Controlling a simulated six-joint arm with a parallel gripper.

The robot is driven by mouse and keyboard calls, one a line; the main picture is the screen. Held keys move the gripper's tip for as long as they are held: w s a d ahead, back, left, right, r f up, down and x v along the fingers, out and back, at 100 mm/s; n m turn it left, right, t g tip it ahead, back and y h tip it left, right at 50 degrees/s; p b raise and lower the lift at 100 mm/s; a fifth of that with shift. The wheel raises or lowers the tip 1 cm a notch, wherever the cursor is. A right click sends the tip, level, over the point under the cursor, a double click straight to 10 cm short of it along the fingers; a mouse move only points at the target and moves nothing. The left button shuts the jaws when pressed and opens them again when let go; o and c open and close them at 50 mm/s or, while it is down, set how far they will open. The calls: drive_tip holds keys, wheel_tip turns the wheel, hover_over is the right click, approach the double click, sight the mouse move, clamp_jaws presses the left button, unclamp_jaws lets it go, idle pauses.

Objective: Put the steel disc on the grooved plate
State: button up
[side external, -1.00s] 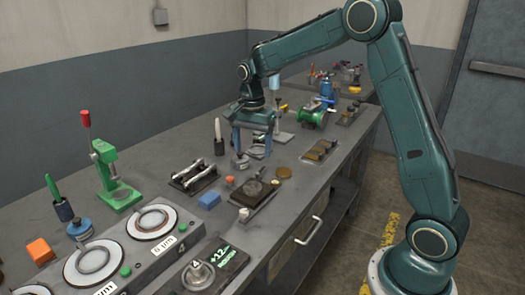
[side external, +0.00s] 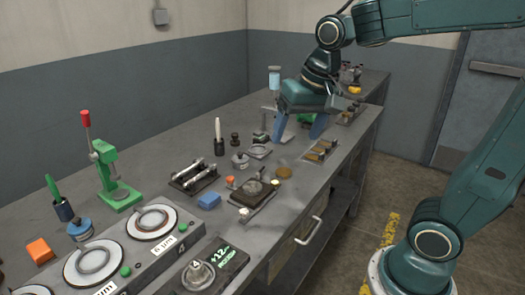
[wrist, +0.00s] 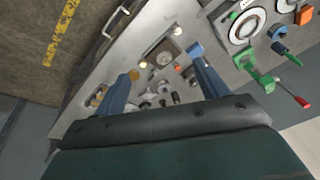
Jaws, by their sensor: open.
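A dark square plate (side external: 243,197) lies near the front edge of the bench in the side view, with a round grey disc (side external: 253,187) on top. Both also show in the wrist view, the disc (wrist: 165,53) between my fingers' lines. I cannot make out grooves, nor tell for certain that this disc is the steel one. Another grey round piece (side external: 259,151) sits farther back, beside a knobbed steel weight (side external: 240,161). My gripper (side external: 299,133) is open and empty, raised above the bench behind and right of these things.
A brass disc (side external: 284,167) lies right of the weight. A green press (side external: 117,190) and ring gauges stand at the left.

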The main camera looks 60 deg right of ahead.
drive_tip(key=s+a+f+n+t, duration=0.1)
drive_tip(key=s+a+n+t, duration=0.1)
drive_tip(key=s+n, duration=0.4)
drive_tip(key=shift+s+a+f, duration=0.15)
drive_tip(key=shift+s+f, duration=0.05)
drive_tip(key=shift+s, duration=2.55)
